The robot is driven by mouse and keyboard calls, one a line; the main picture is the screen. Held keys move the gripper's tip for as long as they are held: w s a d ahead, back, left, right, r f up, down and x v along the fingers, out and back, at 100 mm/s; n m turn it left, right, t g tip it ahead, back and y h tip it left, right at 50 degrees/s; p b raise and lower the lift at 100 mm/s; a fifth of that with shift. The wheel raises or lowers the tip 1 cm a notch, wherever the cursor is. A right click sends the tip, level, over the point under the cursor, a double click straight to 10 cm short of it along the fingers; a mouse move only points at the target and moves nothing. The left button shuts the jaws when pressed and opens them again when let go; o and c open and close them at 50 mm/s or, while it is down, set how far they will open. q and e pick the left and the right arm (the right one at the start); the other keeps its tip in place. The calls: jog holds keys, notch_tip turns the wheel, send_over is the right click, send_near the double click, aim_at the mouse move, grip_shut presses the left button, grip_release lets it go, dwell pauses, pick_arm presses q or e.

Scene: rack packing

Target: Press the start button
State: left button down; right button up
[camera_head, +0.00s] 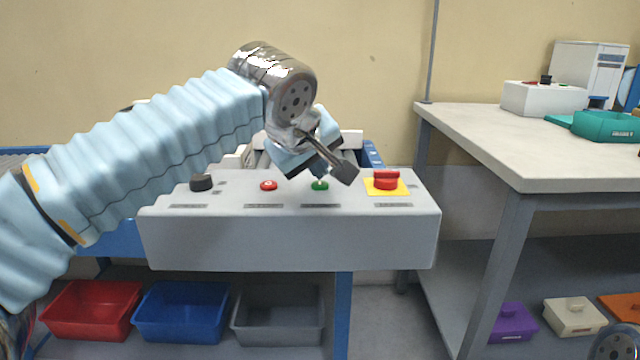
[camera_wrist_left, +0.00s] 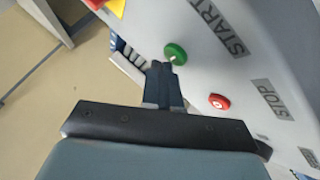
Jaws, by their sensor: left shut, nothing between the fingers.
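The green start button (camera_head: 319,185) sits on the sloped top of the grey control panel (camera_head: 290,240), between the red stop button and the emergency stop. It also shows in the left wrist view (camera_wrist_left: 175,53), with the START label beside it. My left gripper (camera_head: 345,172) is shut and empty. It reaches over the panel, tilted down to the right, its dark tips close to the green button. In the left wrist view the shut fingers (camera_wrist_left: 165,78) end just below the button; whether they touch it I cannot tell. My right gripper is not clearly visible.
A red stop button (camera_head: 268,185) and black knob (camera_head: 201,182) sit left of the green button. A red emergency stop (camera_head: 386,180) on a yellow plate sits to the right. Red, blue and grey bins stand below. A workbench (camera_head: 530,150) stands at right.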

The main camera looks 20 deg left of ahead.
aim_at(317, 186)
pick_arm(q)
jog(key=shift+f+b, duration=0.35)
jog(key=shift+f, duration=0.05)
jog(key=shift+r, duration=0.1)
dwell(0.5)
jog(key=shift+r+p, duration=0.75)
notch_tip(317, 186, up, 5)
jog(key=p, duration=0.4)
